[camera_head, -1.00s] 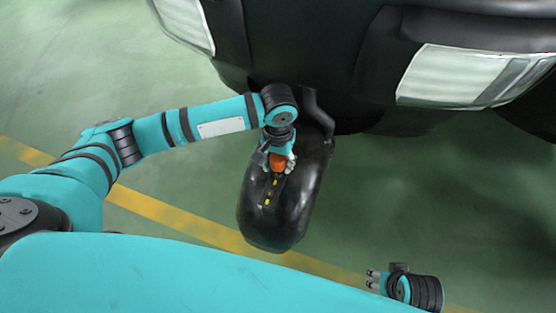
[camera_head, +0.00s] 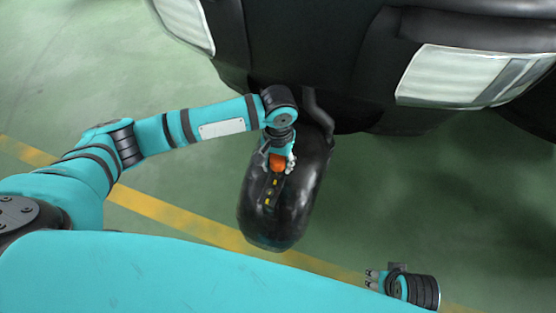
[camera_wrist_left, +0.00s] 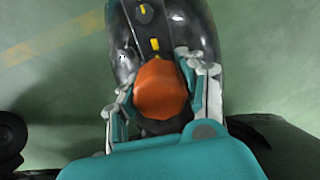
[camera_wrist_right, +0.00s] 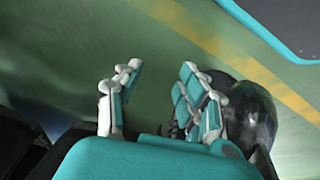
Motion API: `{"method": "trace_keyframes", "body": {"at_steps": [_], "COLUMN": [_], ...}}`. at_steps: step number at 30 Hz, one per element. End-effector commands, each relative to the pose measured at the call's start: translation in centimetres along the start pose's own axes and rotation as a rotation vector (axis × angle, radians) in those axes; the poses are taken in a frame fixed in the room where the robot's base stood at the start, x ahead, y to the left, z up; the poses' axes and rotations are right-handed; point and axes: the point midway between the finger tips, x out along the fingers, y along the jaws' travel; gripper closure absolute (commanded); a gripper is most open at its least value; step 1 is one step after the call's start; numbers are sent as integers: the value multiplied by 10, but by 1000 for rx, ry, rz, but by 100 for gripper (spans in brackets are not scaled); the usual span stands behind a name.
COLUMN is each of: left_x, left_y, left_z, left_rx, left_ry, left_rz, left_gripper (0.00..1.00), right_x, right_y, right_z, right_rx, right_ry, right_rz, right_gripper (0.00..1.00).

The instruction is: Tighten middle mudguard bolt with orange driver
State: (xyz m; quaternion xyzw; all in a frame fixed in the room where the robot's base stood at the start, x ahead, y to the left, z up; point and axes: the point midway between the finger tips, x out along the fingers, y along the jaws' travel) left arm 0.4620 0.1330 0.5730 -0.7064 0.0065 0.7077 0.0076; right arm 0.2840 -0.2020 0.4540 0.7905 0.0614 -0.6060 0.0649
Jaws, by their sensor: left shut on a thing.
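The black mudguard (camera_head: 290,220) curves over the wheel in the middle of the head view. A line of bolts with yellow marks runs along its top; two bolts (camera_wrist_left: 145,12) (camera_wrist_left: 155,44) show clearly in the left wrist view. My left gripper (camera_head: 277,163) is shut on the orange driver (camera_wrist_left: 160,90), over the mudguard's upper part. The driver's tip and whatever lies under it are hidden by its handle. My right gripper (camera_wrist_right: 160,80) is open and empty, low and to the right of the mudguard.
The dark vehicle body (camera_head: 310,50) with pale panels (camera_head: 470,75) stands behind the mudguard at the top. A bent black tube (camera_head: 318,112) rises beside my left wrist. The green floor (camera_head: 440,210) with a yellow stripe (camera_head: 165,212) is clear on both sides.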

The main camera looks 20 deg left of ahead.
Motion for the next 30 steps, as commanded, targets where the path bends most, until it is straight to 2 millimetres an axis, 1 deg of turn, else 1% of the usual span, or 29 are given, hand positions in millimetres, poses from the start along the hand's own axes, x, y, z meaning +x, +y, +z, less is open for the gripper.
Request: {"method": "trace_keyframes", "body": {"at_steps": [19,30], "left_x": [13,20], "left_y": [0,0], "left_z": [0,0], "left_rx": [1,0], "left_ry": [0,0], "left_rz": [-1,0], "left_gripper": [99,99], "right_x": [10,11], "right_y": [-1,-1], "right_z": [4,2], "right_rx": [2,2], "right_ry": [-9,-4], "right_rz": [-2,-2], "right_gripper": [60,60]}}
